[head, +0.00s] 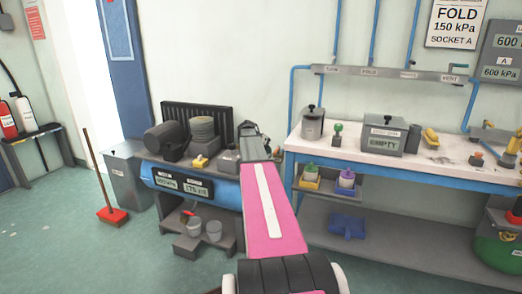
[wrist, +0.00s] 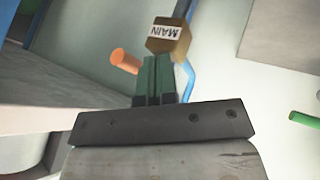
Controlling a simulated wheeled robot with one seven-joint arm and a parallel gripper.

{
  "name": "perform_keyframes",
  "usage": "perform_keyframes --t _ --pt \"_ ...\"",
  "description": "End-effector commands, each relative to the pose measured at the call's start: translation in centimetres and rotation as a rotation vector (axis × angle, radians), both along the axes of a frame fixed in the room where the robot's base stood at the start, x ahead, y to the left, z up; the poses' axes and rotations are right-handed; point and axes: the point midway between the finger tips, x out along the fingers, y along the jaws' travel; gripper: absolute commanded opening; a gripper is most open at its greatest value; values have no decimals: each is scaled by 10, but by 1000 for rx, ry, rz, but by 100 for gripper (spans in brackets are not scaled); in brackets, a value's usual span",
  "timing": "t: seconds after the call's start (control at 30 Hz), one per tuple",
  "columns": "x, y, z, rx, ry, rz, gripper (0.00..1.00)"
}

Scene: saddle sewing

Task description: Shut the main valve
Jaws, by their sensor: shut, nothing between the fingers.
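In the wrist view, a brown-gold block (wrist: 169,36) carries a white label reading MAIN, upside down in this view. An orange rounded peg (wrist: 125,61) sticks out left of and below it; the fingertips hide whether the two are joined. My gripper (wrist: 157,62) has dark green fingers shut together with nothing between them. Its tips appear just below the block and right of the peg; I cannot tell whether they touch either. In the head view, my pink arm reaches away toward the wall, and I cannot make out the MAIN block there.
A blue pipe (wrist: 188,76) runs beside the block. A green rod (wrist: 305,119) shows at the right of the wrist view. In the head view, a blue compressor tank (head: 163,178) stands left of my arm and a workbench (head: 300,148) stands right. Green floor is open at left.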

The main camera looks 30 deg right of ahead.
Motion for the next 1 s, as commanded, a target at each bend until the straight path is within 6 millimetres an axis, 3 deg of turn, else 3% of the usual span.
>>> perform_keyframes --t 1.0 --pt "-14 -8 2 1 1 76 0"
